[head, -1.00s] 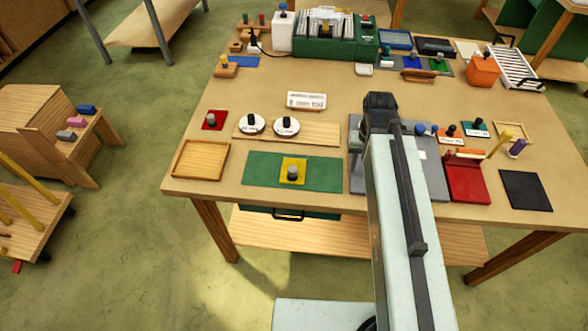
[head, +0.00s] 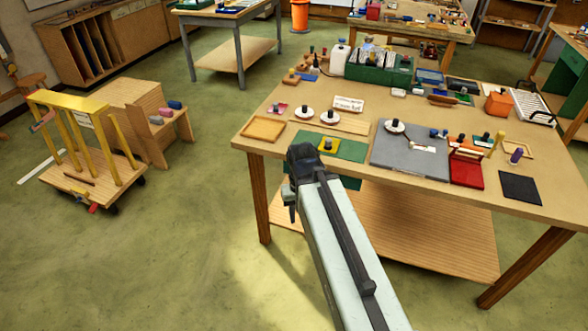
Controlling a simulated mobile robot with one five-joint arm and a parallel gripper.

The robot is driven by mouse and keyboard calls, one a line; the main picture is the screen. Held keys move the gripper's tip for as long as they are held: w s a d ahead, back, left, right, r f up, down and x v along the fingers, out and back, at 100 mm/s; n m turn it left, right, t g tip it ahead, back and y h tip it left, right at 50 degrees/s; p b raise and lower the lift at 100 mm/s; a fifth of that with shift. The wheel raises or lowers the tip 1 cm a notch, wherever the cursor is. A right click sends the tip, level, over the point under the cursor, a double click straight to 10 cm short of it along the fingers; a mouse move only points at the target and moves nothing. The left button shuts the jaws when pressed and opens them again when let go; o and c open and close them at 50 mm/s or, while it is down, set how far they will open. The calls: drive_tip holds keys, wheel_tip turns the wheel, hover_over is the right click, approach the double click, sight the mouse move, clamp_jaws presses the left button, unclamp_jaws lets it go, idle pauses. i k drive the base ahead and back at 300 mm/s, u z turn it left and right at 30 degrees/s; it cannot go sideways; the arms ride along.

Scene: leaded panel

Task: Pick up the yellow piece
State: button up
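The yellow piece (head: 325,149), a small flat square with a grey knob on top, lies on the green mat (head: 349,150) near the front edge of the work table. The end of my arm hides part of the mat and appears just left of the piece. My gripper (head: 291,205) hangs below the arm end, in front of the table's front edge in the picture. It is small and dark, and I cannot tell whether its fingers are open. The yellow piece shows apart from it.
A wooden tray (head: 264,129) lies left of the mat and a grey board (head: 385,160) lies to the right. A red box (head: 466,171) and a black square (head: 520,188) are farther right. A wheeled cart (head: 75,183) stands at left. The floor between is clear.

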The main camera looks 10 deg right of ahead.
sight(330, 145)
drive_tip(key=u, duration=0.4)
drive_tip(key=i, duration=1.5)
drive_tip(key=u, duration=0.65)
drive_tip(key=k, duration=0.8)
drive_tip(key=u, duration=0.2)
drive_tip(key=i, duration=0.8)
drive_tip(key=z, duration=0.05)
